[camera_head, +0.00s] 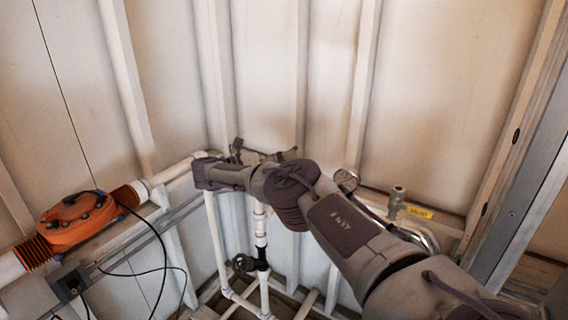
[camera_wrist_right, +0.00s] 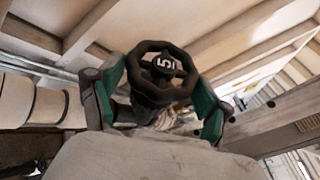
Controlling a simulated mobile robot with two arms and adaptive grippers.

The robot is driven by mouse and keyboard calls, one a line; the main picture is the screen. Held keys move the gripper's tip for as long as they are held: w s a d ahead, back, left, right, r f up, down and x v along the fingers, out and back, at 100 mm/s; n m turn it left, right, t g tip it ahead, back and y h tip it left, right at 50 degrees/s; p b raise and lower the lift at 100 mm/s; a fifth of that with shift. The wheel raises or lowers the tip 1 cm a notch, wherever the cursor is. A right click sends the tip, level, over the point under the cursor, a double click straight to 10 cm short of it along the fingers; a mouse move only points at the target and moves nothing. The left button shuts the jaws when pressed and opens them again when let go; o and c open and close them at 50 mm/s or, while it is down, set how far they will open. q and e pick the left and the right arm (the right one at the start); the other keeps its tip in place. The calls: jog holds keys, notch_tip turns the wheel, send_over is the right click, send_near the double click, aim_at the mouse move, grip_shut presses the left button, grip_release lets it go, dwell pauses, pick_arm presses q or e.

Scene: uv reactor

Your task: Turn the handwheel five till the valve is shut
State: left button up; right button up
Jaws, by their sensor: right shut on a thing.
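Handwheel five (camera_wrist_right: 178,90) is a dark, many-sided wheel with a white "5" on its hub, in the middle of the right wrist view. My right gripper (camera_wrist_right: 155,88) has one green-padded finger at the left of the wheel and one at the right, and it is shut on the wheel. In the head view my right arm reaches in from the lower right to the pipes at the back wall, and the wheel cannot be made out behind it. The valve's inner state does not show. My left gripper is in neither view.
An orange reactor unit (camera_head: 77,220) with cables sits on the white pipe at the left. Another dark handwheel (camera_head: 243,263) is on the lower pipes. A gauge (camera_head: 346,180) and a yellow label (camera_head: 419,212) are at the right, near a metal post.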

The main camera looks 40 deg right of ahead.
jog(key=shift+f+m+g+b, duration=0.1)
jog(key=shift+m+g+b, duration=0.2)
dwell(0.4)
jog(key=o, duration=1.1)
